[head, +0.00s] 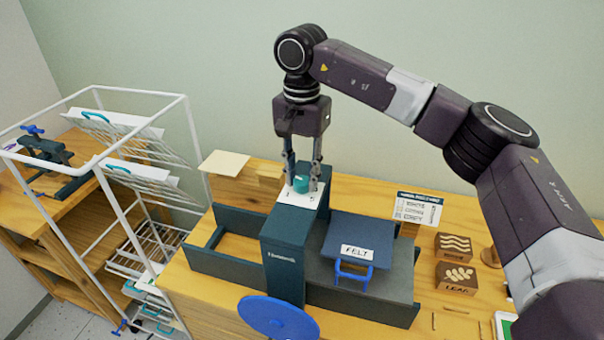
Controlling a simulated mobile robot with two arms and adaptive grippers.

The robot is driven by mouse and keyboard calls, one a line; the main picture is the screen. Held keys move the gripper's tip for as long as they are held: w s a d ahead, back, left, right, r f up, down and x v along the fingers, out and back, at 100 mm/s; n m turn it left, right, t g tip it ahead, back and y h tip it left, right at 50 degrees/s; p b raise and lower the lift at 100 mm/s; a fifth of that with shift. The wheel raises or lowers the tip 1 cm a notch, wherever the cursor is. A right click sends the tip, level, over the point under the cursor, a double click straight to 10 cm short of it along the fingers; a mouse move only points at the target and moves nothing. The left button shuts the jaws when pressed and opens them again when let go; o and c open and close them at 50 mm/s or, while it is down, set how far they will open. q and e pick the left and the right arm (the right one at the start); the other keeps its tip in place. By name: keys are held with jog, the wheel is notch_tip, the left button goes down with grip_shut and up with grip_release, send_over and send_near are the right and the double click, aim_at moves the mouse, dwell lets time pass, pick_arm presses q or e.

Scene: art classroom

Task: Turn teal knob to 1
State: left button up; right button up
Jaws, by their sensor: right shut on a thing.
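The teal knob (301,183) stands on a white plate on top of the dark blue-green press (285,240) in the middle of the bench. My right gripper (303,185) points straight down over the press, with one finger on each side of the knob. It is shut on the knob. The fingers hide part of the knob, and the marks on the white plate are too small to read. My left gripper is not in view.
A blue board labelled FELT (356,243) lies right of the press. A blue wheel (278,317) sticks out at the front. A white wire rack (140,200) stands left. Carved blocks (455,277) and a printed card (419,209) are at the right.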

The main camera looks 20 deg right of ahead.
aim_at(302, 179)
jog(key=n, duration=0.4)
jog(key=shift+w+r+n, duration=0.1)
jog(key=shift+r+n, duration=0.05)
jog(key=shift+n, duration=0.15)
jog(key=n, duration=0.4)
jog(key=shift+n, duration=0.4)
jog(key=o, duration=1.2)
jog(key=shift+c, duration=0.2)
notch_tip(302, 179, up, 12)
